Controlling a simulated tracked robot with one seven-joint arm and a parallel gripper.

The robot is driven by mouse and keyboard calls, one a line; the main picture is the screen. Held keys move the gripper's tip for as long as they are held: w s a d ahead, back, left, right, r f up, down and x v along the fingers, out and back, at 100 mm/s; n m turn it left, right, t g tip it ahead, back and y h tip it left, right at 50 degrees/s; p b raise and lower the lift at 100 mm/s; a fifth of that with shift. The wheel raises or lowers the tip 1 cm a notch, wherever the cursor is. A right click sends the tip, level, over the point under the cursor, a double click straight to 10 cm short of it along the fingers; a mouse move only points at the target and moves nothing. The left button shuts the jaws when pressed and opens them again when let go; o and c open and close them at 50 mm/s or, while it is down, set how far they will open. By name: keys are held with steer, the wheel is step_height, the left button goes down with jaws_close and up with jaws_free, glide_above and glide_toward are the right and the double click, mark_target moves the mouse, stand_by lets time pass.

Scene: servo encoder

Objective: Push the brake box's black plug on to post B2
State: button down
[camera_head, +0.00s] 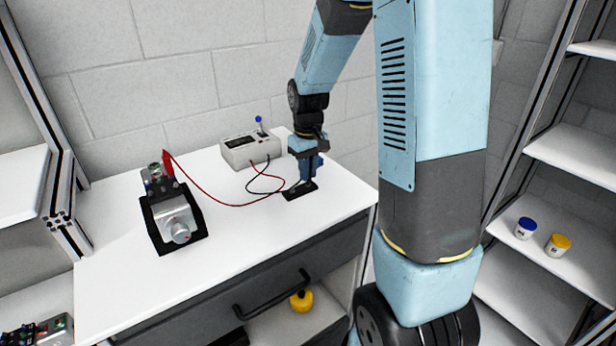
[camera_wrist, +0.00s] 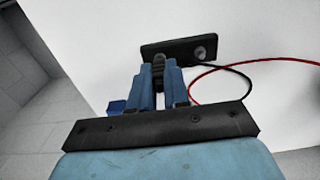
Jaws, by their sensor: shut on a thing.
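My gripper (camera_head: 306,178) is low over a small black holder plate (camera_head: 292,194) at the right of the white worktop. In the wrist view its two blue fingers (camera_wrist: 160,78) are shut on the ribbed black plug (camera_wrist: 158,64), which is at the plate's left end. A black lead curves from near the fingers. The brake box (camera_head: 250,150) is the pale case at the back, with red and black leads. The red plug (camera_head: 168,164) stands at the terminal block (camera_head: 158,183) behind the silver servo (camera_head: 176,222). Post labels, including B2, are not readable.
The red lead (camera_head: 215,200) crosses the worktop (camera_head: 250,225) between box and terminal block. The holder plate also shows in the wrist view (camera_wrist: 180,48), with a bare round metal peg (camera_wrist: 200,53). A blue-topped lever (camera_head: 259,122) rises from the box. The worktop's front is clear.

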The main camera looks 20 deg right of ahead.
steer(key=shift+r, duration=0.1)
stand_by(0.3)
steer(key=shift+r, duration=2.45)
